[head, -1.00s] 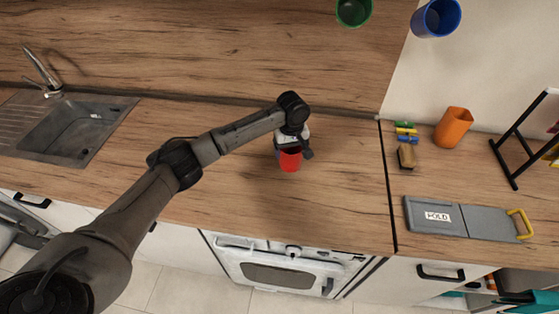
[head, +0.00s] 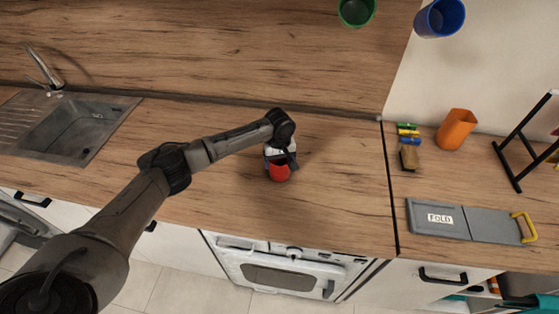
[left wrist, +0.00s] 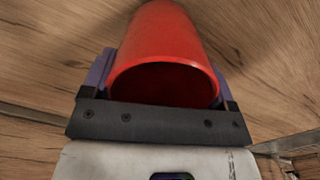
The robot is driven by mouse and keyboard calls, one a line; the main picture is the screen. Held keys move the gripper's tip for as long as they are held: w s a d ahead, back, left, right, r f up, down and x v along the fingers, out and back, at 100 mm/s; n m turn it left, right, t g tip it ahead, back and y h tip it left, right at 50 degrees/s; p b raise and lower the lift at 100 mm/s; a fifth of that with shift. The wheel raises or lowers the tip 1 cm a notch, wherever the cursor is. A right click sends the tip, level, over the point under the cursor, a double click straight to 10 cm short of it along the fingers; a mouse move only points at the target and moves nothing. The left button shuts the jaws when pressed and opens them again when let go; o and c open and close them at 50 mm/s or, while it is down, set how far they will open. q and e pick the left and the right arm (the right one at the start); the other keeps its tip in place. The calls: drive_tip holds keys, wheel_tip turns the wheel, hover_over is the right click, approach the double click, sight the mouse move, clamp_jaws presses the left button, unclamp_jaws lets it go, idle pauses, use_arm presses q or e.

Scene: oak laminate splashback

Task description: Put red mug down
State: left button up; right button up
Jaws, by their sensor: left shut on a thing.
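The red mug (head: 279,172) is over the wooden counter (head: 220,200), above the oven, in the head view. My left gripper (head: 279,162) is shut on it. In the left wrist view the red mug (left wrist: 165,60) lies between the two fingers of my left gripper (left wrist: 160,85), with its open rim toward the camera. The wrist view shows wood behind the mug. I cannot tell whether the mug touches the counter. My right gripper is not in view.
A sink (head: 75,125) is at the left. At the right are an orange cup (head: 456,129), a brown sponge-like block (head: 409,158), a grey folding board (head: 440,218) and a black rack (head: 520,145). Green (head: 356,10) and blue (head: 438,18) cups show at the top. Counter around the mug is clear.

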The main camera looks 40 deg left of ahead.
use_arm(q)
drive_tip(key=o, duration=1)
wheel_tip(320, 180, up, 11)
drive_tip(key=p, duration=0.1)
drive_tip(key=shift+r, duration=0.6)
drive_tip(key=c, duration=1.4)
